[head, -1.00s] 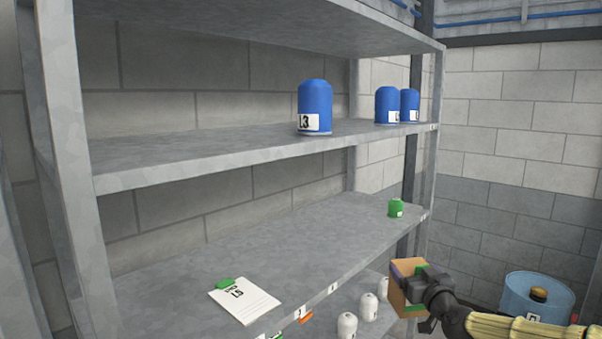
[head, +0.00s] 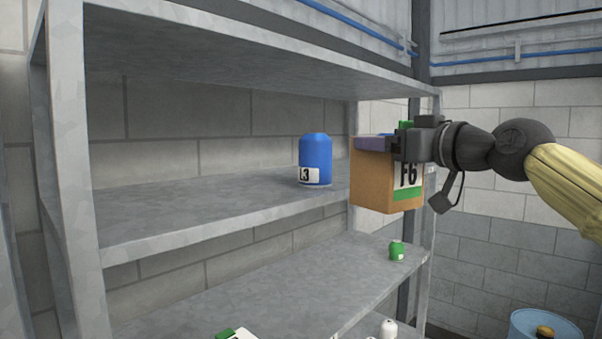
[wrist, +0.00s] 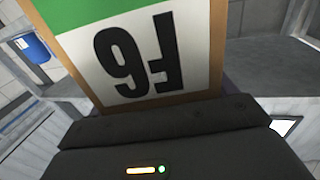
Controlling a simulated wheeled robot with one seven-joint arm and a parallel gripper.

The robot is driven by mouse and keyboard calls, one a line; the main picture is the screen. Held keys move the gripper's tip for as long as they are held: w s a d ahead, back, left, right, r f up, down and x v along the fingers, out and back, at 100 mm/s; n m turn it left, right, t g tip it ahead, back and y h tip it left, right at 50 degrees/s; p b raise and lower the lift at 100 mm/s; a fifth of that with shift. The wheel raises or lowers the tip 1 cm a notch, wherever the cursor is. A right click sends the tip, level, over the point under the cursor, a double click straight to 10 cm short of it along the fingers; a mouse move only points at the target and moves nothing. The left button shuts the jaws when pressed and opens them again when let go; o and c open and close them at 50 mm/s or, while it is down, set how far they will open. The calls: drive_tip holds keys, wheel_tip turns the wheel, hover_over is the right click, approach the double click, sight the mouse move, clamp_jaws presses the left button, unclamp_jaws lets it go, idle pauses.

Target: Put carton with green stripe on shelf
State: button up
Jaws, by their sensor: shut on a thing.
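The brown carton (head: 372,180) has a white label marked F6 with a green stripe along its lower edge. My gripper (head: 402,145) is shut on the top of the carton and holds it in the air at the right, in front of the upper shelf. The carton's label fills much of the wrist view (wrist: 145,55), upside down. The shelf unit's upper shelf (head: 190,225) has a wide bare stretch at the left and middle. Its lower shelf (head: 270,290) is partly visible below.
A blue container (head: 315,158) labelled L3 stands on the upper shelf, left of the carton. A small green container (head: 397,251) stands on the lower shelf. A clipboard shows partly at the bottom. A blue drum (head: 530,328) stands at the lower right. The carton hides the upper shelf's right end.

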drive_tip(key=s+a+r+n+g+y, duration=0.1)
drive_tip(key=s+a+r, duration=0.2)
drive_tip(key=s+a, duration=0.3)
drive_tip(key=s+a+r+n+g+y+p, duration=0.1)
drive_tip(key=s+a+r+y, duration=0.1)
drive_tip(key=s+a+r, duration=0.2)
drive_tip(key=s+a, duration=0.3)
drive_tip(key=a, duration=0.2)
drive_tip(key=shift+a+n+g+p, duration=0.15)
drive_tip(key=shift+n+g+p, duration=0.15)
drive_tip(key=shift+g, duration=0.1)
drive_tip(key=shift+r, duration=0.1)
drive_tip(key=f+p+x, duration=0.1)
drive_tip(key=p+x, duration=0.7)
drive_tip(key=x, duration=0.2)
drive_tip(key=f+p+x, duration=0.2)
drive_tip(key=p+x, duration=0.5)
drive_tip(key=x, duration=0.2)
drive_tip(key=shift+w+a+f+p, duration=0.2)
drive_tip(key=shift+a+f+p, duration=0.05)
drive_tip(key=shift+p, duration=0.1)
